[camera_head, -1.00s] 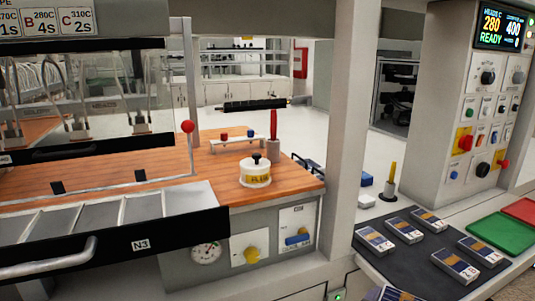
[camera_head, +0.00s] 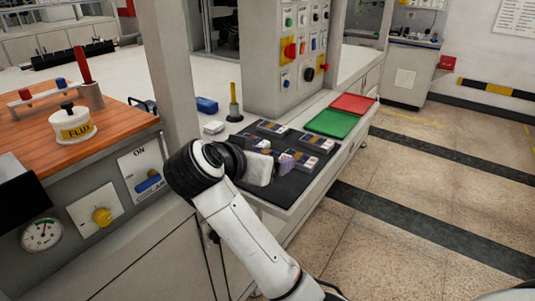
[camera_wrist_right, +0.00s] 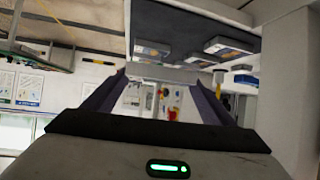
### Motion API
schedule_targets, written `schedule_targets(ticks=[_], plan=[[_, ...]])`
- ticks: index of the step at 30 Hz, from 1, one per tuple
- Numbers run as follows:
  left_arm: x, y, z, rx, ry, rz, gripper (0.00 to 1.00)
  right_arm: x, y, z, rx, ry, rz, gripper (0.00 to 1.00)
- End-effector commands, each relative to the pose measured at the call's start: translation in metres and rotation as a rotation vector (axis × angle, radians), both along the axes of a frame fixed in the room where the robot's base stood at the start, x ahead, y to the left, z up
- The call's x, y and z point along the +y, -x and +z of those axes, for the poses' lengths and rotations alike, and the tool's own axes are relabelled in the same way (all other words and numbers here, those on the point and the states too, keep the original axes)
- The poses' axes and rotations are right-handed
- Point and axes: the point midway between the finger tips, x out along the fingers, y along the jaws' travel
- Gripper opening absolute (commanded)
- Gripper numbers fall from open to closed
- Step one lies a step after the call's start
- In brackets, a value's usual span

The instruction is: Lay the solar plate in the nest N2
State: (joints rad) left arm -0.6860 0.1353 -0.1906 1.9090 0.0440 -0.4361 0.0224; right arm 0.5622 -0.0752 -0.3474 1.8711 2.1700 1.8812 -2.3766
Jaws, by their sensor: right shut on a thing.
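My right arm reaches in from the bottom of the head view, and its gripper (camera_head: 290,163) is low over the dark mat (camera_head: 262,188). In the right wrist view the two fingers (camera_wrist_right: 163,78) are closed on a thin pale-grey edge (camera_wrist_right: 165,73), seemingly a solar plate seen edge-on. In the head view the hand mostly hides it. Other dark solar plates with white and gold markings lie on the mat, such as one at the back (camera_head: 271,128) and one at the right (camera_head: 317,142). My left gripper and nest N2 are out of view.
A green tray (camera_head: 331,123) and a red tray (camera_head: 353,103) lie beyond the mat. A post (camera_head: 172,70) stands left of my arm. The flux pot (camera_head: 74,124) and a red stick (camera_head: 84,70) stand on the wooden bench (camera_head: 20,135). A control cabinet (camera_head: 270,75) rises behind the mat.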

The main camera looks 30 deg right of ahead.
Motion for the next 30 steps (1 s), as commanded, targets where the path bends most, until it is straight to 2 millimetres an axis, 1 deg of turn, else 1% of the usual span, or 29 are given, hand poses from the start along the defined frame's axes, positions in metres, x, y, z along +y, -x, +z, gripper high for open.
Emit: schedule_targets(ticks=[1,3,6,11,13,19,21,26,30], plan=[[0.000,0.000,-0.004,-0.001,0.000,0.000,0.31,-0.006,-0.012,0.001,0.001,-0.002,-0.039,0.50],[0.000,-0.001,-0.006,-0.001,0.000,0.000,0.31,-0.013,-0.024,0.003,-0.001,-0.002,-0.082,0.50],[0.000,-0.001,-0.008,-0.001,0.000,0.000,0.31,-0.019,-0.036,0.003,0.001,0.000,-0.123,0.50],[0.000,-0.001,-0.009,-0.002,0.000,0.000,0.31,-0.022,-0.046,0.001,0.001,0.002,-0.151,0.50],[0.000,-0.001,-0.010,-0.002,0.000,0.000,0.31,-0.022,-0.047,-0.008,0.004,0.004,-0.156,0.50],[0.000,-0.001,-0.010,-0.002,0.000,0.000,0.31,-0.023,-0.047,-0.045,0.003,0.006,-0.156,0.50],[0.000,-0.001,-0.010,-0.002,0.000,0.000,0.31,-0.022,-0.048,-0.054,0.003,0.004,-0.155,0.50],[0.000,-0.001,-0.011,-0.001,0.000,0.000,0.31,-0.022,-0.048,-0.065,0.002,0.003,-0.155,0.50],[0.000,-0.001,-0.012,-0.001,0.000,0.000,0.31,-0.022,-0.048,-0.084,0.003,0.005,-0.154,0.50]])
